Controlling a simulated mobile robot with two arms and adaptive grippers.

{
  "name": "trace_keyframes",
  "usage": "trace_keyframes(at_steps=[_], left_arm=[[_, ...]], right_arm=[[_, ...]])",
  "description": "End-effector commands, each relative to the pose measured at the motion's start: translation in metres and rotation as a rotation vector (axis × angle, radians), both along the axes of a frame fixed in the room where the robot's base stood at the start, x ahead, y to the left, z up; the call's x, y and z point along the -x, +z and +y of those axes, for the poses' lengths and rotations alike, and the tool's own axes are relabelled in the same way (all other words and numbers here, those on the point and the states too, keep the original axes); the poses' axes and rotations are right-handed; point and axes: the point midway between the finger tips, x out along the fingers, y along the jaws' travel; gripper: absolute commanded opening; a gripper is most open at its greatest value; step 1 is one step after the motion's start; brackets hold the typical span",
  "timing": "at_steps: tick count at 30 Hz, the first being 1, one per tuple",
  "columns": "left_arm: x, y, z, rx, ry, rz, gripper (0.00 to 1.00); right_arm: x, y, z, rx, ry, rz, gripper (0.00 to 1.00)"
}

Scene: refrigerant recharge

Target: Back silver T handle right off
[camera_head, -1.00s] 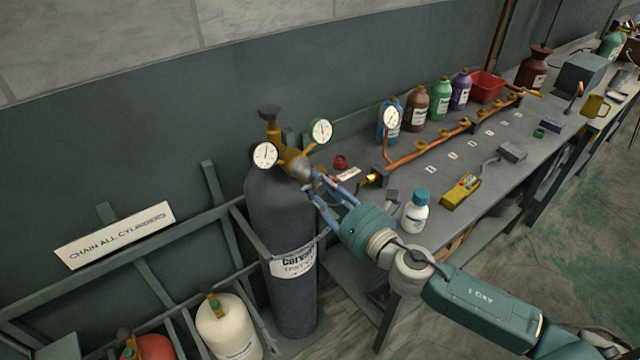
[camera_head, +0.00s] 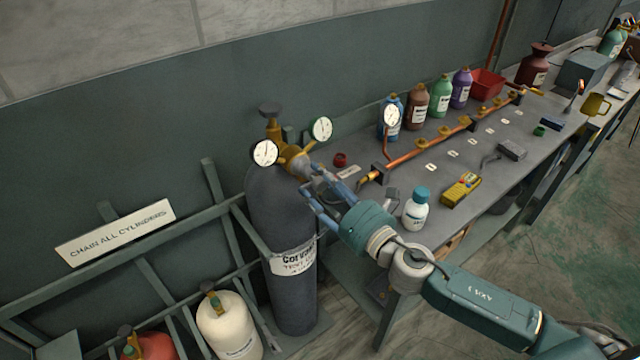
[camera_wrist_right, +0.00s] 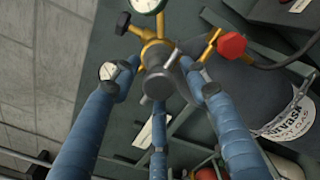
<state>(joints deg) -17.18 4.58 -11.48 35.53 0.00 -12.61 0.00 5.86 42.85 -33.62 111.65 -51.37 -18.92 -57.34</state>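The silver T handle (camera_wrist_right: 158,84) sticks out from the front of the brass regulator (camera_wrist_right: 154,54) in the right wrist view. In the head view its silver end (camera_head: 302,167) shows beside the regulator on the dark cylinder (camera_head: 283,235). My right gripper (camera_head: 318,186) is just in front of it. In the wrist view the blue fingers of the right gripper (camera_wrist_right: 160,74) are spread around the handle, with gaps visible on both sides. The gripper looks open and holds nothing. My left gripper is not in view.
Two white gauges (camera_head: 265,152) (camera_head: 321,129) sit close to the fingers. A red knob (camera_wrist_right: 231,45) is right of them in the wrist view. The bench (camera_head: 480,185) carries a copper manifold (camera_head: 430,143) and several bottles. A rack (camera_head: 225,215) stands left.

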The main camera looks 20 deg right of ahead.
Motion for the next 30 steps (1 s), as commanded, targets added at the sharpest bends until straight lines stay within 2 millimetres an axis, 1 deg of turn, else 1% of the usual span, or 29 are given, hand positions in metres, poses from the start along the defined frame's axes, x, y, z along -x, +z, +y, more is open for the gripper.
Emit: trace_keyframes(at_steps=[4, 7, 21, 24, 30], left_arm=[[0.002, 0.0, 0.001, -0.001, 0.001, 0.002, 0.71], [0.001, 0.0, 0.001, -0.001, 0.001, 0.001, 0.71], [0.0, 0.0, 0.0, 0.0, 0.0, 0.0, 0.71], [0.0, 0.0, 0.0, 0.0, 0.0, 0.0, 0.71], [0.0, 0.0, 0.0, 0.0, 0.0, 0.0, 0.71]], right_arm=[[0.003, 0.0, -0.001, 0.0, -0.001, -0.001, 0.45], [0.011, 0.0, -0.004, 0.0, -0.001, 0.001, 0.45], [0.08, -0.002, -0.028, -0.003, 0.0, 0.005, 0.45], [0.091, -0.001, -0.032, -0.004, 0.0, 0.003, 0.45], [0.107, 0.0, -0.038, -0.003, -0.001, 0.0, 0.45]])
